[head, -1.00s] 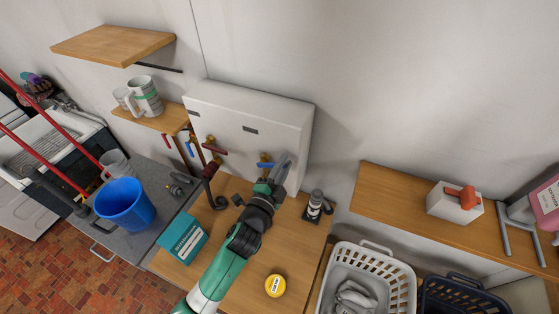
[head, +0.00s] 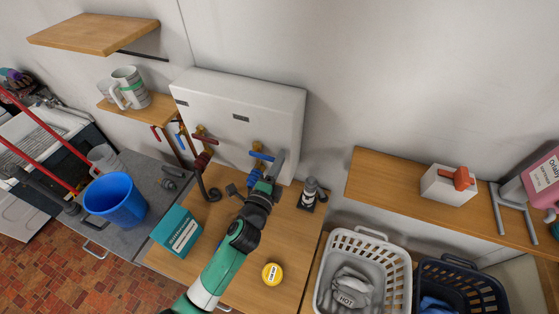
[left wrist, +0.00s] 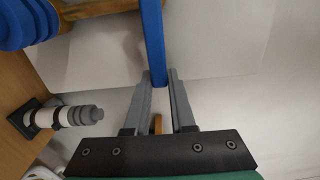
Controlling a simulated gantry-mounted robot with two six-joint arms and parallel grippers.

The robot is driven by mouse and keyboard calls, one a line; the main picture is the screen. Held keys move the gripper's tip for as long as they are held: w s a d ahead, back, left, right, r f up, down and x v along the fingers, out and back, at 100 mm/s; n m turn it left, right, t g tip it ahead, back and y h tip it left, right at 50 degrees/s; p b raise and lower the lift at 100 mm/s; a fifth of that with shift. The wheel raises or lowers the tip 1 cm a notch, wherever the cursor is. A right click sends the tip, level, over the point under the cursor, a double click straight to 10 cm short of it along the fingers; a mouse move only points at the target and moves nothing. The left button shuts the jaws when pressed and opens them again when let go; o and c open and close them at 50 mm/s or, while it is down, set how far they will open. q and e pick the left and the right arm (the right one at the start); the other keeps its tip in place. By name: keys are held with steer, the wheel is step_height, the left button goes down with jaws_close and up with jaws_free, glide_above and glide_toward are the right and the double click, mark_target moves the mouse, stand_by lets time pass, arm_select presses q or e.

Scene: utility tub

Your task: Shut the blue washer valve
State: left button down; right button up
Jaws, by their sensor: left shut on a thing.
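The blue washer valve has a flat blue handle (head: 261,156) on a brass body, at the lower front of the white wall box (head: 230,95). In the head view the handle points right and slightly down, toward my left gripper (head: 275,167). In the left wrist view the blue handle (left wrist: 153,40) runs down between the fingertips of my left gripper (left wrist: 159,82), which is shut on its end. The fingers partly hide the handle's end. A red-handled valve (head: 204,139) is left of the blue one. My right gripper is not in view.
A dark and white fixture (head: 310,193) stands right of the gripper and also shows in the left wrist view (left wrist: 60,117). A teal box (head: 177,232) and a yellow round tin (head: 272,273) are on the wooden counter (head: 230,290). A blue bucket (head: 116,200) stands left.

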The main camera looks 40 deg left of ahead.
arm_select(q)
steer(key=shift+f, duration=0.15)
steer(key=c, duration=0.8)
jaws_free()
steer(key=shift+o, duration=0.2)
steer(key=v, duration=1.1)
steer(key=shift+s+p, duration=0.3)
